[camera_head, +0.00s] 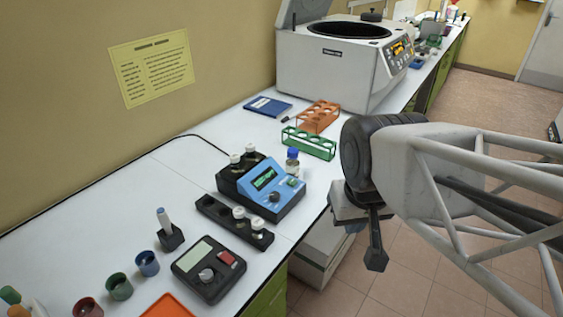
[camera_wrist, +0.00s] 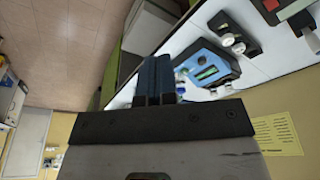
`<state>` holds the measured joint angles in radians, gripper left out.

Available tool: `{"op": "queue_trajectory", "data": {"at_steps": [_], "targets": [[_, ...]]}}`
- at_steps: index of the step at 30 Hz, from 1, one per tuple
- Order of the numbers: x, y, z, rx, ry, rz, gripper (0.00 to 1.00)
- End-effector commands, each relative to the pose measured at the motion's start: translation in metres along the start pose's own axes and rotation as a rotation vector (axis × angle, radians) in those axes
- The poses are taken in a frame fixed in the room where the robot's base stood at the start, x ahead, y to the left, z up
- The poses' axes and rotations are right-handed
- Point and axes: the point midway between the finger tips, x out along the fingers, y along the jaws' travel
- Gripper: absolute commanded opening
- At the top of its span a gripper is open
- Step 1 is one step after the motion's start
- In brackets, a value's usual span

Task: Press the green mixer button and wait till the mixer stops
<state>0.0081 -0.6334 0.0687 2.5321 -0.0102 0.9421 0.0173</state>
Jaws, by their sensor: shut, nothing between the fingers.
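The blue mixer (camera_head: 268,188) stands on the white bench, with a lit green display and a dark knob. The mixer also shows in the wrist view (camera_wrist: 208,70), right of my fingers; I cannot make out the button clearly there. My gripper (camera_head: 375,257) is shut and empty, off the bench's front edge to the right of the mixer and apart from it. In the wrist view the closed fingers (camera_wrist: 154,78) are side by side.
A blue-capped bottle (camera_head: 292,160) stands just behind the mixer. Green (camera_head: 309,144) and orange (camera_head: 318,117) racks and a large centrifuge (camera_head: 335,60) are farther back. A black vial rack (camera_head: 215,211) and a dark device with a red button (camera_head: 208,268) are in front.

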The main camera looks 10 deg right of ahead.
Motion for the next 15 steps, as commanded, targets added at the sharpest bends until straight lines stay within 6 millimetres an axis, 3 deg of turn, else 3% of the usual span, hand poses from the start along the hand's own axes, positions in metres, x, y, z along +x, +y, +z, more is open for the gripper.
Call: {"op": "queue_trajectory", "data": {"at_steps": [8,15], "targets": [[0.003,-0.004,-0.010,0.042,-0.008,-0.031,0.00],[0.012,-0.017,-0.041,0.174,-0.036,-0.122,0.00]]}}
